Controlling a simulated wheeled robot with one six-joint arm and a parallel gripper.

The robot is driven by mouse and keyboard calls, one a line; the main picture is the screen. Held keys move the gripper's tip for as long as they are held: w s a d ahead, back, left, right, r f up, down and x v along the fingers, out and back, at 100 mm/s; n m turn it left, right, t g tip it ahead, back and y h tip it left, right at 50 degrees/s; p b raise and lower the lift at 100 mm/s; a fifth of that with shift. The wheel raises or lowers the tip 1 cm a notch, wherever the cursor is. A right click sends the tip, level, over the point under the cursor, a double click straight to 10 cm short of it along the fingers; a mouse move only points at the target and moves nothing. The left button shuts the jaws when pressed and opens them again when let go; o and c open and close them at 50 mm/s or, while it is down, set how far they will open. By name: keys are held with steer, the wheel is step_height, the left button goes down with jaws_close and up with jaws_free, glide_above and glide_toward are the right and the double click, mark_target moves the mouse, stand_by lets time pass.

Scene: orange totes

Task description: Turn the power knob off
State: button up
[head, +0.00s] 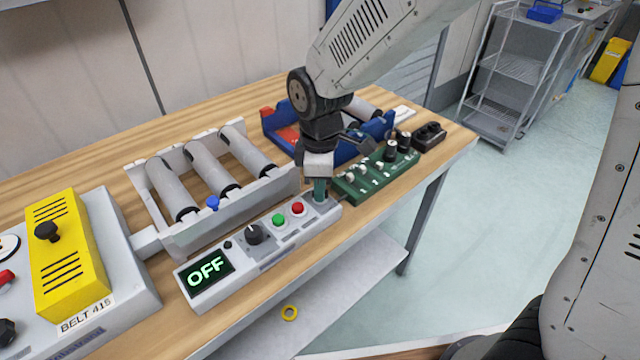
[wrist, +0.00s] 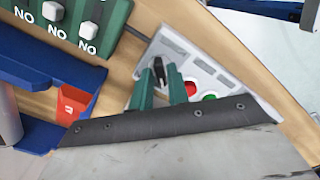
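A light grey control box (head: 262,250) lies along the front of the wooden bench, and its display (head: 207,273) reads OFF in green letters. Beside the display is a round black dial (head: 254,235), then a green button (head: 279,220) and a red button (head: 298,208). My gripper (head: 319,190) points down over the box's right end and hides what is there. In the wrist view, its two green fingers (wrist: 160,84) stand on either side of a black knob (wrist: 158,73). I cannot tell whether they touch it.
A roller conveyor (head: 215,180) stands behind the box. A green panel with knobs (head: 375,175) is just right of my gripper, with a blue bin (head: 375,130) behind it. A yellow control unit (head: 68,255) is at the left.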

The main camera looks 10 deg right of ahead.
steer(key=shift+o, duration=0.9)
step_height(320, 180, up, 8)
steer(key=shift+f, duration=0.1)
